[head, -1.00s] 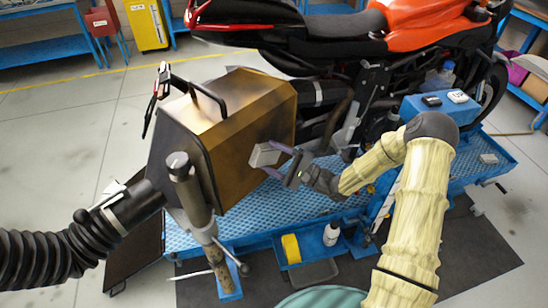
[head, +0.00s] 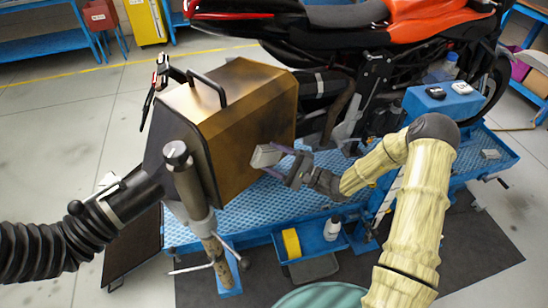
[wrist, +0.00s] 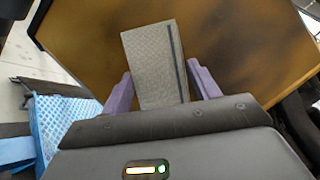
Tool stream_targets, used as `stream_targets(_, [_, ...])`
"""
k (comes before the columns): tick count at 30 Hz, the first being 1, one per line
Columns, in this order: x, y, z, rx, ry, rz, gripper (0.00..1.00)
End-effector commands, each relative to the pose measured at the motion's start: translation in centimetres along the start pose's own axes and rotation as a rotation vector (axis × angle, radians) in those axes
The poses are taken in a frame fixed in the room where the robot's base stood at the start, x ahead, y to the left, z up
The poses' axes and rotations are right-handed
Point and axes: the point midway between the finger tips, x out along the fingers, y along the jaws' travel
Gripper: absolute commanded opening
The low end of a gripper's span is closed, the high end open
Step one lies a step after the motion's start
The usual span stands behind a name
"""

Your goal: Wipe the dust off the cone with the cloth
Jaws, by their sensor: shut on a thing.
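The cone (head: 240,110) is a big boxy, tapering gold-brown hood with a dark front rim and a black handle on top. Dark smudges of dust show on its faces, and brown patches show on its face in the wrist view (wrist: 245,45). My gripper (head: 275,160) is at the cone's right side face, with purple fingers shut on the cloth (head: 264,155). The cloth is a light grey folded pad with a dark stripe in the wrist view (wrist: 151,65). It overlaps the cone's face; I cannot tell whether it touches.
The cone stands on a blue ridged lift platform (head: 240,222), before an orange and black motorcycle (head: 425,22). A metal post (head: 188,185) and a black corrugated hose (head: 60,240) are at its left. A blue tray (head: 315,240) holds a yellow item and a white bottle.

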Motion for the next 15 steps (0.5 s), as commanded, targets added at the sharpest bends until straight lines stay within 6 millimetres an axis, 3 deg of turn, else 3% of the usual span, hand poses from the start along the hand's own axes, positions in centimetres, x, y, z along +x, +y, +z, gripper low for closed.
stream_targets(15, [-3.9, -0.1, 1.6, 0.001, 0.001, -0.001, 0.43])
